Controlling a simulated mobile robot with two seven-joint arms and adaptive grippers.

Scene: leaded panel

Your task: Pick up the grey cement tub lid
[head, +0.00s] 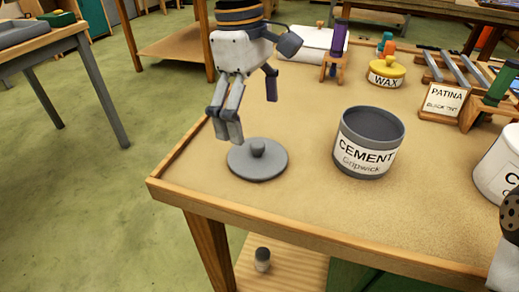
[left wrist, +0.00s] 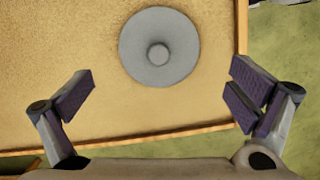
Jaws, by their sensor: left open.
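The grey cement tub lid (head: 257,160) is a flat round disc with a small knob on top. It lies on the tan worktable (head: 300,207) near its left corner. It also shows in the left wrist view (left wrist: 150,62), whole and uncovered. The open grey tub labelled CEMENT (head: 367,142) stands upright to the right of the lid, apart from it. My left gripper (head: 250,113) is open and empty above the lid, its fingers spread and pointing down. In the left wrist view my left gripper (left wrist: 163,92) has the lid beyond its fingertips, not between them. My right gripper does not show.
A yellow-lidded WAX tub (head: 386,72), a PATINA sign (head: 443,101) and a white tub (head: 499,165) stand farther back and right. A wooden rim edges the table. A dark dotted thing (head: 510,217) is cut off at the right edge. Bare tabletop surrounds the lid.

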